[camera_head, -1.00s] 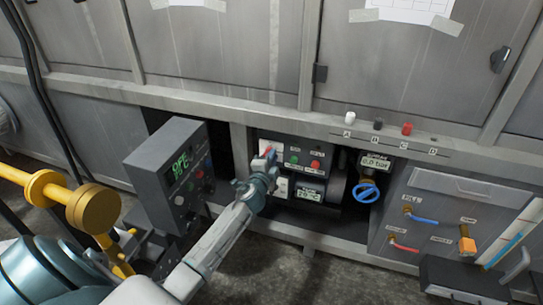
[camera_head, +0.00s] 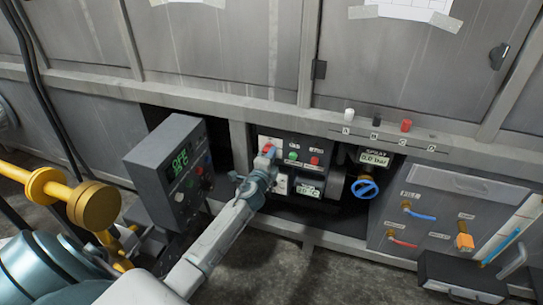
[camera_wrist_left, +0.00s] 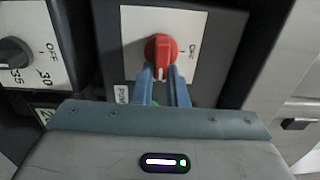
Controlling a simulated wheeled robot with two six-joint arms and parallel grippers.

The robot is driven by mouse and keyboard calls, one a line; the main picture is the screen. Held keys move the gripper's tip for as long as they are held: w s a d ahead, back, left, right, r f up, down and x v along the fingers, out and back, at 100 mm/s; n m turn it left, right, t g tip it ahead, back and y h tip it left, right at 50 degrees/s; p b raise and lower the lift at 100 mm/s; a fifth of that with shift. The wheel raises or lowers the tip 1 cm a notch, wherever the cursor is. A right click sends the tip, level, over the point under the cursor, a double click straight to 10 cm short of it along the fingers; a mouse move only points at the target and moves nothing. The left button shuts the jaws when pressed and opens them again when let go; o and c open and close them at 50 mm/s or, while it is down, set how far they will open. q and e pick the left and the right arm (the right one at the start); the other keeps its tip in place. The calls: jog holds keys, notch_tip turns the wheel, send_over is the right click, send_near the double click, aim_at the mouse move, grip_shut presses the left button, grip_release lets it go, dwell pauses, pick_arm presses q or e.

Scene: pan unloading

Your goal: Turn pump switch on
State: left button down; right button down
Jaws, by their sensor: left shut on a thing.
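The red pump switch (camera_wrist_left: 160,50) is a rotary knob on a white plate, next to a label that reads OFF (camera_wrist_left: 192,48). Its grip runs nearly up and down in the left wrist view. My left gripper's blue fingers (camera_wrist_left: 162,84) are closed around the lower part of the knob, one on each side. In the head view the left gripper (camera_head: 265,165) reaches the red switch (camera_head: 268,149) at the upper left of the control panel, and hides part of the panel below it. My right gripper is not in view.
A grey box with a green display (camera_head: 181,160) stands left of my arm. Green (camera_head: 293,156) and red (camera_head: 315,160) buttons sit right of the switch. Further right are a gauge reading 0.0 bar (camera_head: 374,158) and a blue valve wheel (camera_head: 365,189). A black dial (camera_wrist_left: 14,52) lies left.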

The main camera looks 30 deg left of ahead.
pick_arm(q)
jog(key=c, duration=1.4)
grip_release()
jog(key=shift+c, duration=0.2)
jog(key=v, duration=1)
jog(key=shift+s, duration=0.4)
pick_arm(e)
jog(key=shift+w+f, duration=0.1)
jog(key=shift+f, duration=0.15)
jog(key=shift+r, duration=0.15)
